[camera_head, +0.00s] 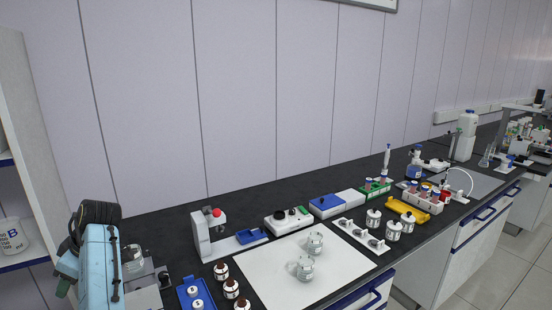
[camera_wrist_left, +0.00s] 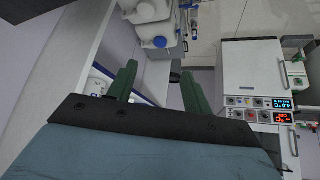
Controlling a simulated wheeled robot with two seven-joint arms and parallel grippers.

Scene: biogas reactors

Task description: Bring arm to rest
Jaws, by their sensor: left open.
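My left arm (camera_head: 98,265), light blue with a dark joint on top, stands at the lower left of the head view, beside the left end of the black bench. Its fingertips cannot be made out clearly there. In the left wrist view my left gripper (camera_wrist_left: 158,82) shows two green fingers spread apart, with nothing held between them. My right arm and gripper are in neither view.
The black bench (camera_head: 285,195) holds a white mat (camera_head: 260,268) with two glass beakers, brown bottles, a blue tray and small devices. A shelf (camera_head: 35,150) stands at the left. The wrist view shows white containers (camera_wrist_left: 150,28) and a cabinet with displays (camera_wrist_left: 255,85).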

